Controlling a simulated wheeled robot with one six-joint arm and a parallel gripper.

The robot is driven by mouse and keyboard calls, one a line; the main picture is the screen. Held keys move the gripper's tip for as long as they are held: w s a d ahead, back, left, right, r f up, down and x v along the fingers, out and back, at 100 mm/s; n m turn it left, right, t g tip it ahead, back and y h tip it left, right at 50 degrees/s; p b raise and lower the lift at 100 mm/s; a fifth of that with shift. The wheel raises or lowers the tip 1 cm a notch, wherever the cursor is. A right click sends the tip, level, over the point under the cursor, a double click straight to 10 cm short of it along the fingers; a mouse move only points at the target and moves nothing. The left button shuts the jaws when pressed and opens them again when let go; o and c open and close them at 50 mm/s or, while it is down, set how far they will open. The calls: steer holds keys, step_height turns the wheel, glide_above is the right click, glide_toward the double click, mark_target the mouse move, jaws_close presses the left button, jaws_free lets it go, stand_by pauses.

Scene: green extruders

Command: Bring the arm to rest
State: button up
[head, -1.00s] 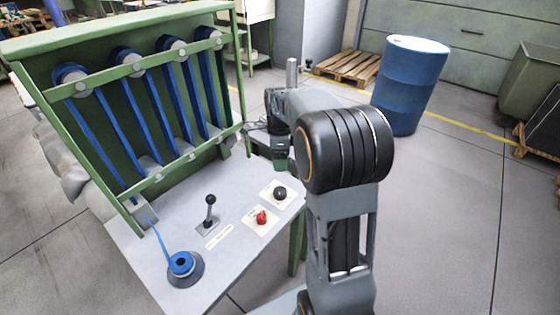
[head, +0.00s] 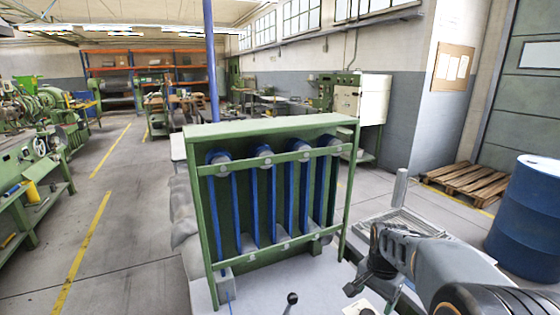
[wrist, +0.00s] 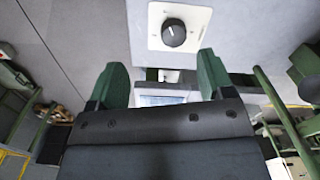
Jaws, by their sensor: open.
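My gripper (wrist: 161,82) is open and empty, with its two green fingers apart in the wrist view. A black rotary knob (wrist: 173,33) on a white square plate shows just beyond the fingertips, apart from them. In the head view my arm reaches in from the lower right, and my gripper (head: 355,287) hangs over the right end of the grey control table (head: 258,300). In that view the table is mostly cut off by the bottom edge.
A green frame (head: 262,134) with blue strips stands behind the table, left of my arm. A black-topped lever (head: 292,298) rises at the bottom edge. A blue drum (head: 535,215) and a wooden pallet (head: 465,181) stand at the right. Floor at the left is clear.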

steer(key=s+a+r+n+t+p, duration=0.1)
steer(key=s+a+r+n+p, duration=0.1)
steer(key=s+a+r+n, duration=0.1)
steer(key=s+a+r+n+t+p, duration=0.2)
steer(key=s+a+r+n, duration=0.2)
steer(key=s+n, duration=0.3)
steer(key=shift+s+a+r+t, duration=0.3)
steer(key=shift+s+r, duration=0.55)
steer(key=shift+s, duration=0.25)
steer(key=shift+c, duration=0.4)
stand_by(0.3)
